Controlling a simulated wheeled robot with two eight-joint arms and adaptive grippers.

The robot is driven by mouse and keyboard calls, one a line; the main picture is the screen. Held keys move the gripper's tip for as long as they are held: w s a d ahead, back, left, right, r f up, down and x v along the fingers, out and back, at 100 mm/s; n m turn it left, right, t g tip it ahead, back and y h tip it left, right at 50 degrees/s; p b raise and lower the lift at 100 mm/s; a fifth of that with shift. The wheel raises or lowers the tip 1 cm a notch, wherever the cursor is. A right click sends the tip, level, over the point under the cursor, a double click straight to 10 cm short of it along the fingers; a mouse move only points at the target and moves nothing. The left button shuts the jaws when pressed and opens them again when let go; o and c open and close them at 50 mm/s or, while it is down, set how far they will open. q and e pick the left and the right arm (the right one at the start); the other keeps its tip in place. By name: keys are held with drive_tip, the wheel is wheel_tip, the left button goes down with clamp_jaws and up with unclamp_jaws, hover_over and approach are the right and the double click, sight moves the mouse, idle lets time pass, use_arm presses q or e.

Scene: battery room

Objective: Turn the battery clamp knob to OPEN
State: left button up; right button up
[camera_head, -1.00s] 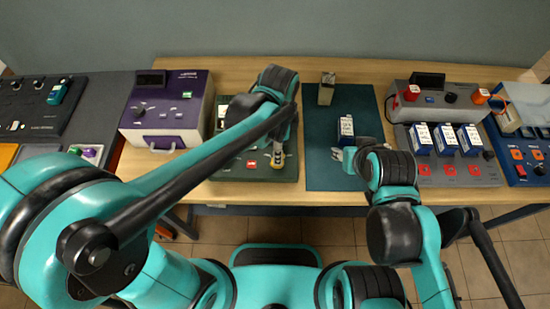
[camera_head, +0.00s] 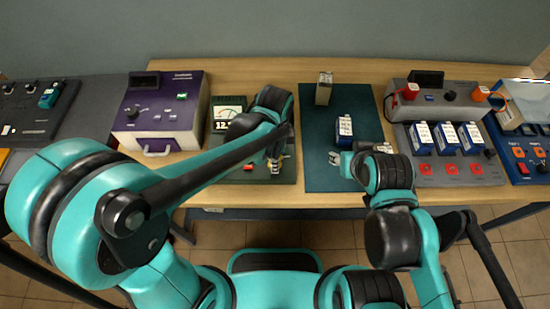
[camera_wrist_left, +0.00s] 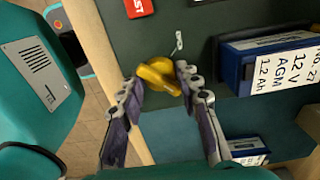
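The yellow clamp knob (camera_wrist_left: 158,76) sits on the dark green tester (camera_wrist_left: 188,20) in the left wrist view. My left gripper (camera_wrist_left: 160,80) has one finger on each side of the knob, and both fingertips appear to touch it. A blue battery (camera_wrist_left: 236,68) labelled 12 V AGM lies beside the knob. In the head view my left gripper (camera_head: 275,164) is low over the front of the tester (camera_head: 222,170), and my arm hides much of it. My right gripper (camera_head: 337,158) is at the teal mat, just in front of a standing battery; its finger gap is unclear.
The teal mat (camera_head: 320,176) carries that battery (camera_head: 344,130) and a grey block (camera_head: 324,88). A purple device (camera_head: 160,112) stands left. A grey charger (camera_head: 470,176) with several batteries stands right.

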use_arm(q)
drive_tip(key=shift+n, duration=0.4)
drive_tip(key=n, duration=0.8)
drive_tip(key=shift+n+p, duration=0.3)
drive_tip(key=shift+p, duration=0.05)
drive_tip(key=n, duration=0.4)
drive_tip(key=shift+n, duration=2.2)
drive_tip(key=o, duration=1.2)
drive_tip(key=shift+c, duration=0.2)
